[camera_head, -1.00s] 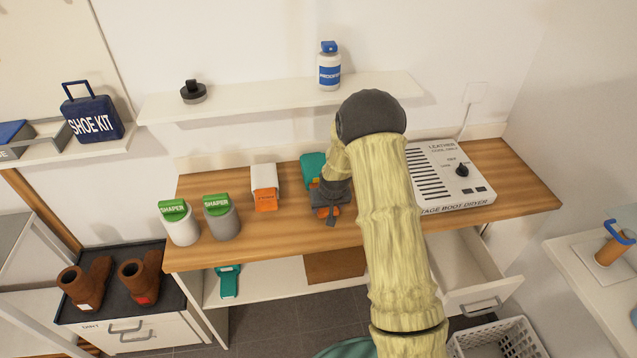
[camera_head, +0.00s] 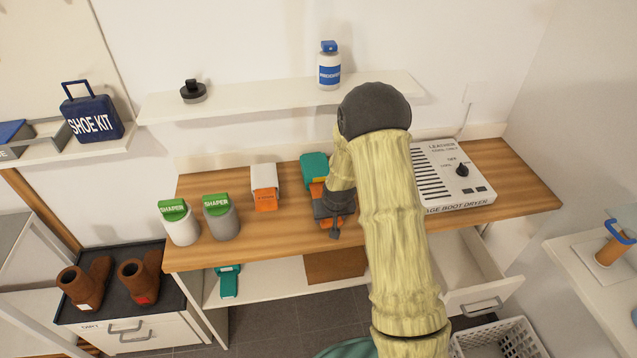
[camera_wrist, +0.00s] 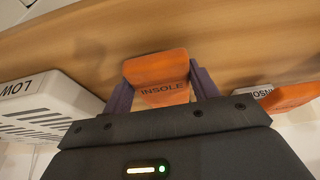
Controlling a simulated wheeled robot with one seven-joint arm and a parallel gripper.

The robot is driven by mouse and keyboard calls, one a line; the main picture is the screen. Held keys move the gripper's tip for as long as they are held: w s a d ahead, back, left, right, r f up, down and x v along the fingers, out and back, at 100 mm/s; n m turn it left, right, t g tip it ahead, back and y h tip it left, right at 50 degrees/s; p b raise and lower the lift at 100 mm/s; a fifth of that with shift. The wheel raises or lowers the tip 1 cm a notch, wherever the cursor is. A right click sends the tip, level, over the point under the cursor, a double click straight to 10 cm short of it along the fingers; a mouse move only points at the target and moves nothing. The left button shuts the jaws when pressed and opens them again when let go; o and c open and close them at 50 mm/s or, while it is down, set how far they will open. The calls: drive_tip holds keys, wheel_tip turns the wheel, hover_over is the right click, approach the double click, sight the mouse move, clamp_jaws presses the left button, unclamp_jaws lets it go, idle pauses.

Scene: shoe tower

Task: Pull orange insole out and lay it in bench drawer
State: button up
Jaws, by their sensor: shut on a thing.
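My gripper (camera_head: 332,213) is shut on an orange insole (camera_head: 317,190) at the middle of the wooden bench top. In the wrist view the insole (camera_wrist: 158,70), labelled INSOLE, sits between the two dark fingers. In the head view the insole shows between my gripper and a teal shoe-like holder (camera_head: 314,166) behind it; whether its far end is still inside is unclear. The bench drawer (camera_head: 497,284) at the right, under the bench top, is open, and the part of it I see is empty. My arm hides part of the bench and the drawer's left side.
A white holder with a second orange insole (camera_head: 265,199) stands left of my gripper. Two green-topped shaper jars (camera_head: 221,222) stand farther left. A white boot dryer (camera_head: 455,180) covers the right of the bench. A shelf (camera_head: 250,99) runs above. A white basket (camera_head: 497,338) stands below the drawer.

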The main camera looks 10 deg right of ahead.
drive_tip(key=shift+s, duration=1.85)
